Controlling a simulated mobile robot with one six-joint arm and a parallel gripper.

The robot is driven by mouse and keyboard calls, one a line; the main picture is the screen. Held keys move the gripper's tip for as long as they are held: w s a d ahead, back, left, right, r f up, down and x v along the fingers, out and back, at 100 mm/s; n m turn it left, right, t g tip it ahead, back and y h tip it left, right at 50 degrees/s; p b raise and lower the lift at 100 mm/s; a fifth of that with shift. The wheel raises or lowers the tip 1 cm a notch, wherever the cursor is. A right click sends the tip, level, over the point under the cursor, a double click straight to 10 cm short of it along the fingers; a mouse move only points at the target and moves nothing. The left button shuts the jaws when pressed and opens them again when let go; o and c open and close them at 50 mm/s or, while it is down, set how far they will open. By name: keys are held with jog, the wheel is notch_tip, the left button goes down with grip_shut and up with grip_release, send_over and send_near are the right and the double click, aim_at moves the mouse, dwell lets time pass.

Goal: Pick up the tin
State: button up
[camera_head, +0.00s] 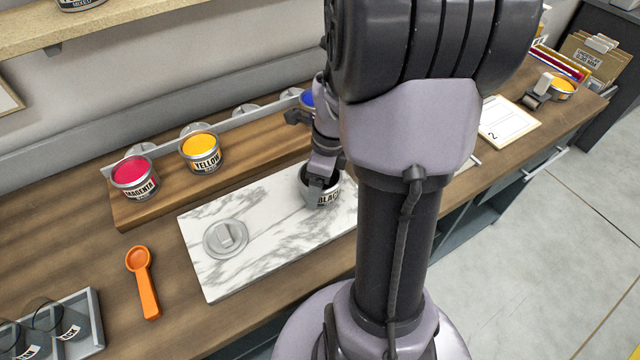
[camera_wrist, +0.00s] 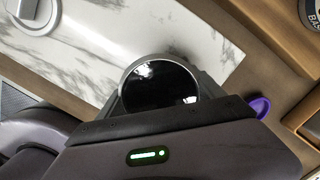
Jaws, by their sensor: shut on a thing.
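The black tin (camera_head: 324,194), labelled BLACK, is upright at the right part of the white marble slab (camera_head: 290,220). I cannot tell whether its base touches the slab. My gripper (camera_head: 322,178) is at the tin and shut on it, with a dark finger over its rim. In the wrist view the tin (camera_wrist: 158,84) shows from above as a round rim with glossy black ink inside, between the fingers. My arm hides the bench to the right of the tin.
A grey lid (camera_head: 226,238) lies on the slab's left part. Magenta (camera_head: 134,177) and yellow (camera_head: 202,152) tins stand on a wooden rack behind; a blue tin (camera_head: 307,99) is partly hidden. An orange scoop (camera_head: 143,282) lies left on bare bench.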

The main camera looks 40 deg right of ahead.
jog(key=c, duration=0.4)
